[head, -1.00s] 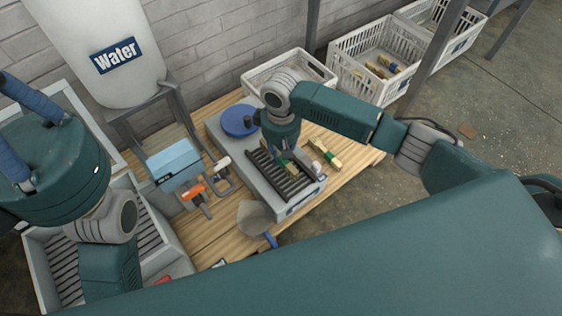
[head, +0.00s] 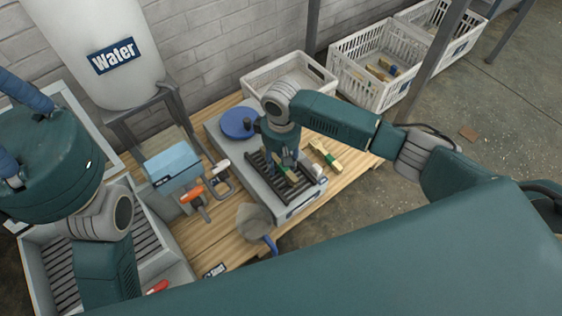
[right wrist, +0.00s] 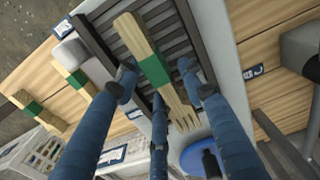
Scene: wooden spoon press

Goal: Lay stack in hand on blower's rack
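A stack of wooden spoon pieces with a green band (right wrist: 150,62) lies on the dark slatted rack (right wrist: 180,40) of the grey blower. It also shows in the head view (head: 284,174), partly covered by my right gripper. The blower's rack (head: 308,188) is on top of the grey blower box (head: 295,213). My right gripper (right wrist: 157,76) is over the rack with its blue fingers spread on both sides of the stack. Gaps show between the fingertips and the stack. My left gripper (head: 15,135) is at the left edge of the head view, with its fingers partly cut off.
Another green-banded stack (head: 325,157) lies right of the rack; the wrist view shows two such stacks (right wrist: 76,77) beside it. White crates (head: 375,75) stand behind.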

